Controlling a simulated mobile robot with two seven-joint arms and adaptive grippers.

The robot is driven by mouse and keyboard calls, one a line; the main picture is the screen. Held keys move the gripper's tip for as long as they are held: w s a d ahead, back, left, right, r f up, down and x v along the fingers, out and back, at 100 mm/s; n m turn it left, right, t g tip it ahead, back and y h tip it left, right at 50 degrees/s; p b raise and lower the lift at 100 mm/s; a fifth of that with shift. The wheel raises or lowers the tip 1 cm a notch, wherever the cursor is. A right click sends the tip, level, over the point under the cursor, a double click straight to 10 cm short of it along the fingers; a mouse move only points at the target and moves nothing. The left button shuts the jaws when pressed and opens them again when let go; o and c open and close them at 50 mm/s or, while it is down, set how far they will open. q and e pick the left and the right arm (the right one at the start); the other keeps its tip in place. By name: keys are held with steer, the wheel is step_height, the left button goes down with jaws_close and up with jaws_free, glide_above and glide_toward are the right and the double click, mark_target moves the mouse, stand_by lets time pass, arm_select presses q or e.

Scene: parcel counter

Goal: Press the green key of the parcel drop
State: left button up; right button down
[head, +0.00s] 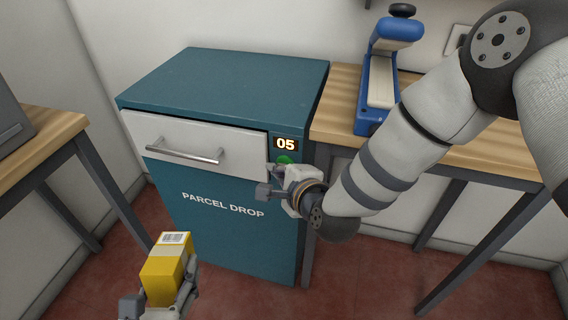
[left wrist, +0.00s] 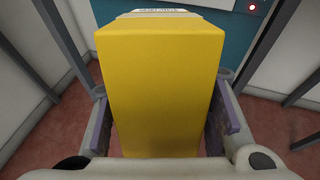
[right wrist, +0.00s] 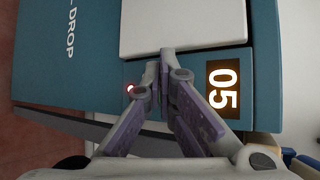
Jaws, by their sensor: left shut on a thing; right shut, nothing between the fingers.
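The parcel drop (head: 240,225) is a teal cabinet with a white drawer front and a lit display (head: 285,144) reading 05. Its green key (head: 285,159) shows just below the display in the head view, partly covered by my right gripper (head: 273,181). My right gripper is shut and empty, its fingertips at the panel by the key; I cannot tell whether they touch it. In the right wrist view the shut fingers (right wrist: 166,62) hide the key. My left gripper (head: 165,295) is shut on a yellow parcel (head: 167,270), low in front of the cabinet; the parcel (left wrist: 158,90) fills the left wrist view.
The drawer looks closed, with a bar handle (head: 184,154). A red light (right wrist: 130,88) glows on the panel in the right wrist view. A wooden table (head: 455,150) with a blue device (head: 378,80) stands at the right, another table (head: 40,140) at the left.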

mark_target(165, 254)
steer(key=shift+w, duration=0.1)
stand_by(0.3)
arm_select(q)
steer(key=shift+w+r, duration=0.15)
steer(key=shift+r, duration=0.4)
steer(key=shift+f, duration=0.1)
arm_select(e)
steer(key=shift+s+a, duration=0.1)
steer(key=shift+s, duration=0.4)
arm_select(q)
steer(key=shift+p, duration=0.3)
arm_select(e)
steer(key=shift+s, duration=0.1)
